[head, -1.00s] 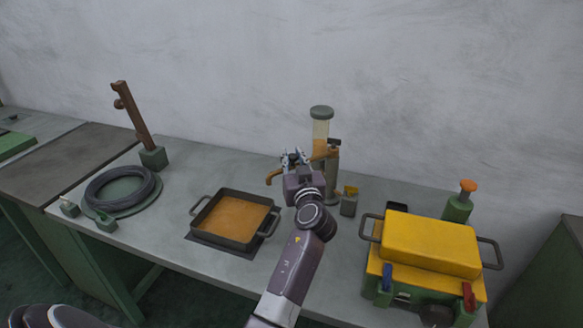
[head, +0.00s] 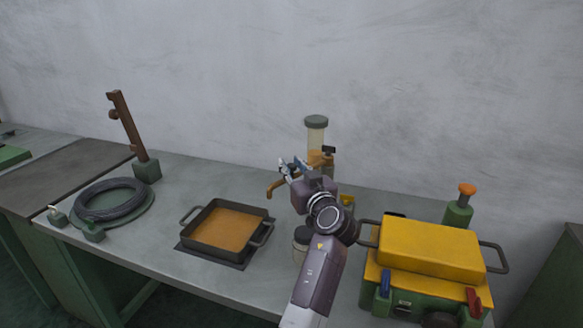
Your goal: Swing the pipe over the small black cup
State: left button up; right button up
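The pipe (head: 275,188) is an orange-brown spout with a bent-down end. It points left from a dispenser (head: 316,138) with a clear cylinder and grey cap at the back of the bench. My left gripper (head: 293,166) is just above and right of the pipe's end in the picture, with its fingers apart and nothing visible between them. It hides part of the pipe and the dispenser's base.
A black tray of orange material (head: 210,240) sits left of the arm. A cable coil (head: 110,200) and brown post (head: 128,125) stand left. Bench between coil and tray is clear.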

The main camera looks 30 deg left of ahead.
pick_arm(q)
jog(key=shift+o, duration=1.1)
notch_tip(320, 180, up, 10)
